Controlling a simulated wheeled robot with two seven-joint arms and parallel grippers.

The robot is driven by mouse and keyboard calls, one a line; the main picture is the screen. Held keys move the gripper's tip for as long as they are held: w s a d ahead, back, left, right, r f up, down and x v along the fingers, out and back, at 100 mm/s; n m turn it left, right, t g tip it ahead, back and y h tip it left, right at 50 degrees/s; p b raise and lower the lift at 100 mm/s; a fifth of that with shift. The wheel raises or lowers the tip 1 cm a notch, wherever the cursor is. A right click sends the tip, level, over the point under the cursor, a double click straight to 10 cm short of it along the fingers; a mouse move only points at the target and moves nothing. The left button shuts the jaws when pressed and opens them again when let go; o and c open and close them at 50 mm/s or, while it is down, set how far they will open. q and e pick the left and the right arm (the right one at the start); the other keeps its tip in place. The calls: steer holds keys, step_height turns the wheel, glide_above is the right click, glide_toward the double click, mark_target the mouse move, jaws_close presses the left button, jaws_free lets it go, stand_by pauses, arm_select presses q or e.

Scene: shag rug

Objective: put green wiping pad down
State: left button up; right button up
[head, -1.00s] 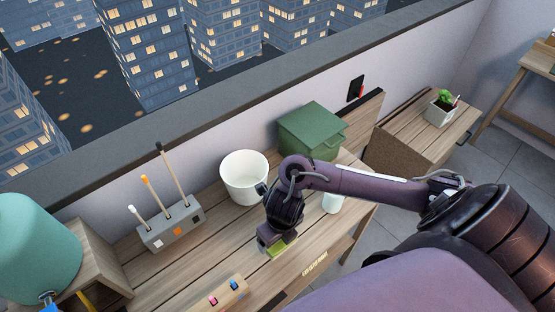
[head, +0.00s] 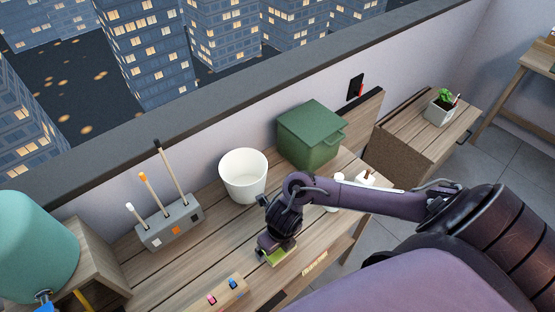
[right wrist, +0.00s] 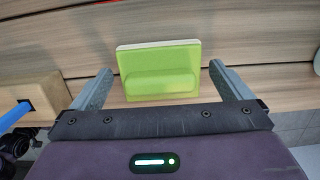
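The green wiping pad (head: 275,257) is at the front of the wooden desk, just below my right gripper (head: 268,250). In the right wrist view the pad (right wrist: 160,72) is a bright green block with a pale top edge and a raised grip. It sits between the two grey fingers of my right gripper (right wrist: 160,85). The fingers are spread, with a narrow gap on each side of the pad. Whether the pad's underside touches the desk is hard to tell.
A white bin (head: 243,178) and a green lidded box (head: 311,137) stand at the back. A grey holder (head: 170,226) with several sticks is to the left. A wooden block (head: 226,295) with coloured pieces lies at the front. Bare desk (head: 215,250) lies left of the gripper.

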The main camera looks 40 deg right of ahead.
steer(key=shift+r, duration=0.1)
steer(key=shift+r, duration=0.25)
steer(key=r, duration=0.4)
steer(key=r+p, duration=0.1)
steer(key=r, duration=0.1)
steer(key=shift+s+r, duration=0.25)
steer(key=shift+s, duration=0.05)
step_height(320, 180, up, 4)
steer(key=p, duration=0.2)
glide_above(281, 251)
steer(key=shift+w+r+p, duration=0.1)
steer(key=shift+r+p, duration=0.2)
steer(key=shift+r, duration=0.25)
steer(key=shift+f, duration=0.1)
